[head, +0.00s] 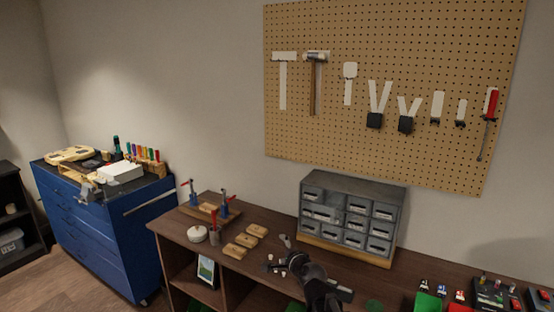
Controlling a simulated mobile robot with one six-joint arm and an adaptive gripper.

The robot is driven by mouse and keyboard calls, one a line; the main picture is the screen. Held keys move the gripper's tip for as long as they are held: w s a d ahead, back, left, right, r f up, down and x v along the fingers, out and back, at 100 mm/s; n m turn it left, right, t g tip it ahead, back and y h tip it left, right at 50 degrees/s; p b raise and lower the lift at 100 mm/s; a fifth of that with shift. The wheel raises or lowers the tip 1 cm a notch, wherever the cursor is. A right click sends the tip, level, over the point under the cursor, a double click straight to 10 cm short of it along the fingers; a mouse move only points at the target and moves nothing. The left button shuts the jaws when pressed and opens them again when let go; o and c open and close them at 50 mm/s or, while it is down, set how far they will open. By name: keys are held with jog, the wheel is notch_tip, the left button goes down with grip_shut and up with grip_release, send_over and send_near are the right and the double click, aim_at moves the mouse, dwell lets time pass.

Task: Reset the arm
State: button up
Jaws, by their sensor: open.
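My gripper (279,267) is dark and shows at the bottom centre in the head view, in front of the brown workbench (175,236). It is small in the picture, and nothing can be made out held in it; its jaws are open. My dark arm runs down from it to the lower edge of the picture, where the rest is cut off.
A grey drawer cabinet (352,186) stands behind my gripper. Wooden blocks (246,240), a white round container (197,233) and a tool rack lie to the left. Green bins (428,302) stand right. A pegboard (400,60) with tools hangs above; a blue tool chest (88,225) stands far left.

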jog(key=s+d+f+n+g+h, duration=0.3)
jog(key=s+d+f+n+g, duration=0.4)
jog(key=s, duration=0.3)
jog(key=s+d+f+n+g+h, duration=0.3)
jog(key=s+d+f+n+g, duration=0.4)
jog(key=s, duration=0.3)
jog(key=shift+s+d, duration=0.35)
jog(key=shift+d, duration=0.3)
jog(key=shift+f, duration=0.1)
